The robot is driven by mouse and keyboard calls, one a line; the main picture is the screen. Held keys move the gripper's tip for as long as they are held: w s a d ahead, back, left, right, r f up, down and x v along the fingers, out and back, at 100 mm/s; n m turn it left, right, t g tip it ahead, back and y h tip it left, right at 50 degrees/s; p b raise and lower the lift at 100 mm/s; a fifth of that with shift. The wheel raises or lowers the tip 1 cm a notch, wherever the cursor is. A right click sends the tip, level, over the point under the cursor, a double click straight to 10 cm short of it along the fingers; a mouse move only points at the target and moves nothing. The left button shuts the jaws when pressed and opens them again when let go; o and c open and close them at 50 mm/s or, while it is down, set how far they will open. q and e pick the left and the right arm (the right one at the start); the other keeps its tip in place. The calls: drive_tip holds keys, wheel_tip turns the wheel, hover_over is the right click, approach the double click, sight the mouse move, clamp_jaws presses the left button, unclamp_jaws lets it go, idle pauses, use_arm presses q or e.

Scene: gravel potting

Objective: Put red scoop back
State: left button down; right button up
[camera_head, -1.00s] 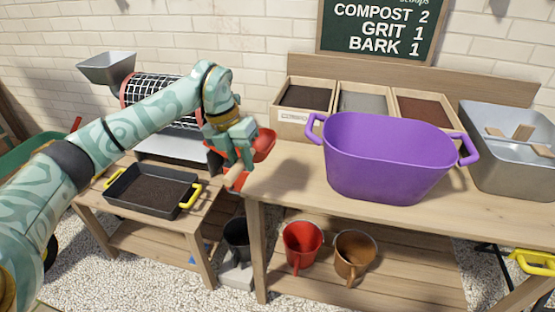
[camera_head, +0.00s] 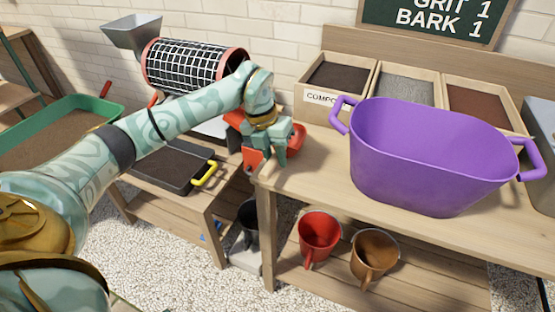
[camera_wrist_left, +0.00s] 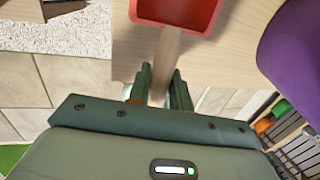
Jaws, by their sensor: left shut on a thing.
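The red scoop (camera_wrist_left: 178,14) shows at the top of the left wrist view, its wooden handle (camera_wrist_left: 166,62) between my fingers. My left gripper (camera_wrist_left: 161,88) is shut on that handle. In the head view my left gripper (camera_head: 278,155) is at the left end of the potting bench, with the red scoop (camera_head: 298,138) partly hidden behind it. Other red parts (camera_head: 253,160) show beside and below the gripper at the bench's left end; I cannot tell clearly what they belong to. My right gripper is not in view.
A purple tub (camera_head: 430,155) stands on the bench (camera_head: 318,165), right of the gripper. Behind are wooden bins, one labelled compost (camera_head: 322,98). A red bucket (camera_head: 319,235) and a copper bucket (camera_head: 373,258) are on the lower shelf. A mesh drum (camera_head: 190,66) and black tray (camera_head: 165,172) are left.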

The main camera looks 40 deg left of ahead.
use_arm(q)
drive_tip(key=shift+w+f, duration=0.1)
drive_tip(key=shift+f, duration=0.3)
drive_tip(key=shift+r, duration=0.15)
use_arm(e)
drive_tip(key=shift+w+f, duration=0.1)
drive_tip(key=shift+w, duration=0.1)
use_arm(q)
drive_tip(key=c, duration=1.3)
unclamp_jaws()
drive_tip(key=shift+o, duration=0.2)
drive_tip(key=p+v, duration=0.5)
drive_tip(key=v, duration=0.7)
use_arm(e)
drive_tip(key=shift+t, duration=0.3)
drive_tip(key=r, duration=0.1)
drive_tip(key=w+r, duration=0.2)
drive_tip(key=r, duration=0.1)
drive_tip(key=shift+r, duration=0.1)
